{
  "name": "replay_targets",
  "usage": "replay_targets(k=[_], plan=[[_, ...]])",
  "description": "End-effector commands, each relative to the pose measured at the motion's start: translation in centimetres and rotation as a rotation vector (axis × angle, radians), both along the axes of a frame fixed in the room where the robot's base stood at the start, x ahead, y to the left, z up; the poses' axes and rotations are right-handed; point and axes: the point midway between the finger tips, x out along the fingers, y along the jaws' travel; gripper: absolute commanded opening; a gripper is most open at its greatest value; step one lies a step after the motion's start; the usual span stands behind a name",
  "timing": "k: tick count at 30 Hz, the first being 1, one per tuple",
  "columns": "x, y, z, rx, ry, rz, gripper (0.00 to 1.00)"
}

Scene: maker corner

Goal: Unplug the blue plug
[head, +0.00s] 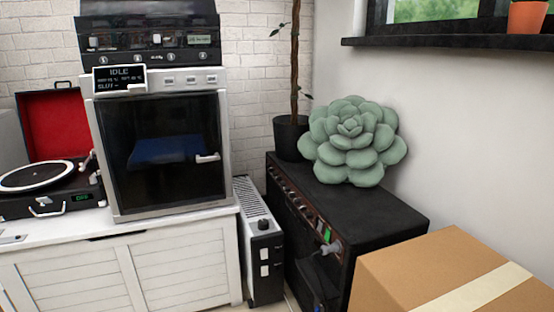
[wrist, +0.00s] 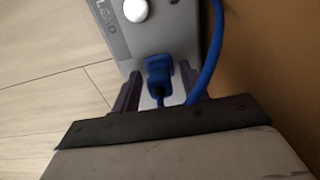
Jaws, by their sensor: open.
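The blue plug (wrist: 158,72) sits in the lower edge of a grey panel (wrist: 160,38) in the wrist view. A blue cable (wrist: 212,50) runs beside it on the right and curves down behind my gripper. My gripper (wrist: 160,90) is open, with one finger on each side of the plug. Whether either finger touches the plug I cannot tell. My gripper does not show in the head view. There, a small dark blue patch shows low beside the black amplifier (head: 375,212), too small to identify.
The grey panel has a round white knob (wrist: 136,10) and lettering that reads "LEAD". A brown surface (wrist: 275,70) stands close on the right, and wooden floor (wrist: 50,80) is on the left. In the head view a cardboard box (head: 400,270) stands in front of the amplifier, and a heater (head: 265,250) is left of it.

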Motion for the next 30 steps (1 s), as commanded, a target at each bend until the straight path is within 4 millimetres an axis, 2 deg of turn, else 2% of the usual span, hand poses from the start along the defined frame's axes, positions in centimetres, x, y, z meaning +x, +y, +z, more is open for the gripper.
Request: replay_targets(k=[27, 30], plan=[[0.04, 0.04, -0.02, 0.0, -0.001, 0.0, 0.44], [0.03, 0.02, -0.02, 0.0, -0.001, 0.0, 0.31]])
